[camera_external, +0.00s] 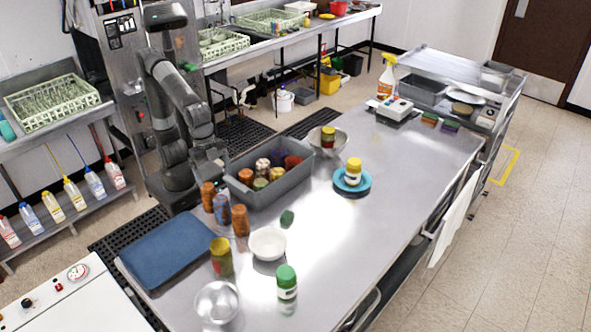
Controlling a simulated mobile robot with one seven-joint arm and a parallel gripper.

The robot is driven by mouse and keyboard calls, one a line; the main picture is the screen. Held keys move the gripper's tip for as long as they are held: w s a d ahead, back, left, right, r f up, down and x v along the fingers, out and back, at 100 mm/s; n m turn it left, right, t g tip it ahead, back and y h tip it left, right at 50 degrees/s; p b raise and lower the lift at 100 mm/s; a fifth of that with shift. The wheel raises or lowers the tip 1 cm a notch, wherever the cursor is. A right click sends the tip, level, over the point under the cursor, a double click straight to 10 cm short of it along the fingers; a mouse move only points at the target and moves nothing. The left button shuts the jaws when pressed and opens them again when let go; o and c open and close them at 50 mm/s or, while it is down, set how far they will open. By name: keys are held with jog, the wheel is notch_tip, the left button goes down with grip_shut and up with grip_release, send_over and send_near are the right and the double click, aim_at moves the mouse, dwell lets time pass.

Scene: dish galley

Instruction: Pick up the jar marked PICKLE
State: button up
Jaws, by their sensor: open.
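Several jars stand on the steel table (415,190), and I cannot read which is marked PICKLE. A green-lidded jar (287,283) stands near the front edge. A yellow-lidded jar (354,171) is on a blue dish (352,184), and another (328,137) is in a metal bowl (340,148). A yellow-topped jar (221,257) stands by the blue mat. Orange-brown jars (240,221) stand beside a grey bin (272,196), which holds several more. My gripper (212,172) is open and small in view, left of the bin near the orange-brown jars; its fingers are hard to make out.
A white bowl (267,244), a steel bowl (217,303) and a small green object (287,217) are on the table. A blue mat (167,249) lies at the left. A spray bottle (386,77) and white device (394,109) stand at the far end. The right side is mostly clear.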

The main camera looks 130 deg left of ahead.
jog(key=w+d+f+g, duration=0.1)
jog(key=w+d+f, duration=0.2)
jog(key=w+d, duration=0.35)
jog(key=m+g, duration=0.1)
jog(key=g, duration=0.1)
send_over(222, 245)
notch_tip(222, 245, down, 7)
jog(key=shift+s+a+r, duration=0.1)
jog(key=shift+a+r, duration=0.05)
notch_tip(222, 245, down, 5)
jog(key=shift+f, duration=0.15)
jog(key=shift+s+d+f, duration=0.1)
jog(key=shift+d+f, duration=0.05)
jog(key=shift+f, duration=0.75)
jog(key=shift+s+d+f, duration=0.1)
jog(key=shift+d+f, duration=0.05)
jog(key=shift+f, duration=0.8)
jog(key=shift+d+f, duration=0.15)
jog(key=shift+f, duration=0.75)
jog(key=c, duration=1.4)
jog(key=shift+r, duration=0.15)
